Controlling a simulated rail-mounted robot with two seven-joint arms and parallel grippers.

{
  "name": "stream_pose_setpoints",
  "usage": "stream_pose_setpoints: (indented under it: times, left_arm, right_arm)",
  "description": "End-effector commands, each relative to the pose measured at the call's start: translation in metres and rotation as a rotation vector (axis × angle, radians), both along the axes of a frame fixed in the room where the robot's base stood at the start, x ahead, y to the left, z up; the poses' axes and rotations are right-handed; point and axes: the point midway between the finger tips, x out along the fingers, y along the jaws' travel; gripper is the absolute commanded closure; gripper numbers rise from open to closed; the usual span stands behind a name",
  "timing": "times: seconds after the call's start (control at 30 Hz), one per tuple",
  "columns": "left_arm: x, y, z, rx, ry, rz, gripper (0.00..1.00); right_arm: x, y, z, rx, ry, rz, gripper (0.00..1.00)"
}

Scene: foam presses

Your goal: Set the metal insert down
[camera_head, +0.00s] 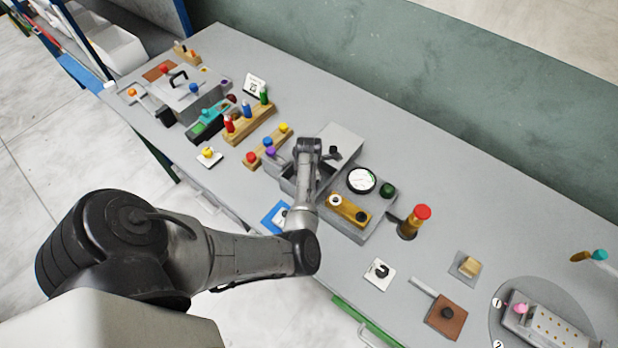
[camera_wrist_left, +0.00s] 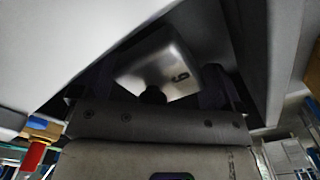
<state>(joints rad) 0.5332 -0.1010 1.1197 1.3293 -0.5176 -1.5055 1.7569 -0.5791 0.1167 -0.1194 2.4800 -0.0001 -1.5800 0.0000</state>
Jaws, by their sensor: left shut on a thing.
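The metal insert (camera_wrist_left: 170,62) is a shiny grey block with a dark mark like a 6 on its face. In the left wrist view it sits between the dark fingers of my left gripper (camera_wrist_left: 155,92), which is shut on it. In the head view my left arm reaches over a grey box-like press (camera_head: 283,176), and its wrist hides the gripper and the insert. I cannot tell whether the insert touches a surface. My right gripper is not in view.
Beside the wrist are a grey plate (camera_head: 345,142) and a unit with a round white dial (camera_head: 361,180). A red-topped post (camera_head: 415,220) stands to the right. Wooden racks (camera_head: 250,125) with coloured pegs stand to the left. Grey surfaces (camera_wrist_left: 60,45) crowd the wrist view.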

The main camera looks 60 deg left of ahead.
Motion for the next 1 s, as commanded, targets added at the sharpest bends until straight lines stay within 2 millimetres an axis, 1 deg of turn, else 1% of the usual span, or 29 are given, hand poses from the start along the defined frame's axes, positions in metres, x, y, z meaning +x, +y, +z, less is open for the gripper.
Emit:
stream_pose_setpoints:
  times: [0.17,0.43,0.47,0.5,0.53,0.8,0.93,1.0]
  left_arm:
    - [0.0,0.0,0.001,0.001,0.0,0.0,0.4]
    - [0.0,0.001,-0.006,0.002,-0.001,0.001,0.4]
    - [0.0,0.0,-0.006,0.001,0.0,0.001,0.05]
    - [0.0,0.0,-0.006,0.001,0.0,0.001,0.01]
    - [0.0,0.0,-0.006,0.001,0.0,0.001,0.0]
    - [0.0,0.0,-0.003,0.001,0.0,0.0,0.0]
    - [0.001,0.0,0.011,0.002,-0.002,0.0,0.0]
    - [0.001,0.0,0.023,0.003,-0.002,0.001,0.0]
  right_arm:
    - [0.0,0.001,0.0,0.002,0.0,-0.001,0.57]
    - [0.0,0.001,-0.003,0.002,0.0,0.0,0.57]
    - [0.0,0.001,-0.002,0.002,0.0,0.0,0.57]
    - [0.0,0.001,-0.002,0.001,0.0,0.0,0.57]
    - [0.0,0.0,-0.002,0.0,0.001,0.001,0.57]
    - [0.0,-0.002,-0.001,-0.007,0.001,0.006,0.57]
    - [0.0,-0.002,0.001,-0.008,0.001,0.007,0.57]
    - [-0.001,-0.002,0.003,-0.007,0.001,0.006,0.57]
